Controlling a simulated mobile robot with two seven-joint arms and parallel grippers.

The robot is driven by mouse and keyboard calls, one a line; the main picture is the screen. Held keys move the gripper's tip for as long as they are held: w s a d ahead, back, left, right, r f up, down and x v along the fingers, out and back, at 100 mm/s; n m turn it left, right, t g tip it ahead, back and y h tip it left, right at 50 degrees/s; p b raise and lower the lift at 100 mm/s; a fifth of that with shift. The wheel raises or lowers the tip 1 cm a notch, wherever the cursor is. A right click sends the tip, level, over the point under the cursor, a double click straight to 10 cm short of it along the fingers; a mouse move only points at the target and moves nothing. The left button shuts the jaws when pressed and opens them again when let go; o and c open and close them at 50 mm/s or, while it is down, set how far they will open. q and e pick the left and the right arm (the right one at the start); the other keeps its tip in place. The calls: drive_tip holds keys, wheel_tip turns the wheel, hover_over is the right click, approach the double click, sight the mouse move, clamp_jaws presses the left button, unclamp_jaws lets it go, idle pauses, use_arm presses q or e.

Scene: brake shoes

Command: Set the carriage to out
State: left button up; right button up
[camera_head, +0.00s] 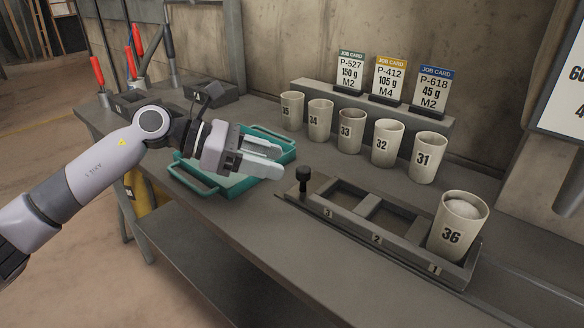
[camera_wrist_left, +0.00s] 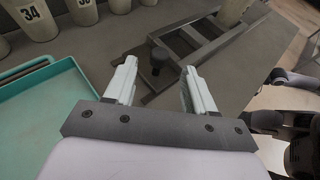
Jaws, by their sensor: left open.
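The carriage (camera_head: 386,241) is a dark grey frame with compartments numbered 1, 2 and 3, lying on the workbench. A black knob (camera_head: 303,179) stands upright at its left end. Cup 36 (camera_head: 459,225), filled with pale material, stands in compartment 1; compartments 2 and 3 look empty. My left gripper (camera_head: 280,161) is open and empty, to the left of the knob and apart from it. In the left wrist view the knob (camera_wrist_left: 157,58) shows beyond and between the open fingers. My right gripper is not clearly seen.
A teal tray (camera_head: 208,187) lies under and beside my left gripper. Several numbered cups, including cup 32 (camera_head: 383,143), stand in a row behind the carriage. Job cards (camera_head: 389,80) stand on a ledge at the back. Bare bench (camera_head: 262,225) lies in front.

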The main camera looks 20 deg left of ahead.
sight(300, 169)
use_arm(q)
drive_tip(key=shift+w+d+f, duration=0.1)
drive_tip(key=shift+w+d, duration=0.1)
drive_tip(key=shift+d, duration=0.1)
drive_tip(key=x, duration=0.6)
drive_tip(key=shift+d+f+p, duration=0.1)
drive_tip(key=shift+d+p, duration=0.05)
drive_tip(key=shift+p, duration=0.2)
clamp_jaws()
drive_tip(key=a+b, duration=0.1)
drive_tip(key=w+a+b, duration=0.1)
drive_tip(key=a, duration=0.1)
drive_tip(key=shift+w+a+f, duration=0.2)
drive_tip(key=shift+a+f, duration=0.05)
drive_tip(key=shift+a, duration=0.1)
drive_tip(key=shift+w+a+r, duration=0.1)
drive_tip(key=shift+a, duration=0.25)
drive_tip(key=shift+a+r, duration=0.15)
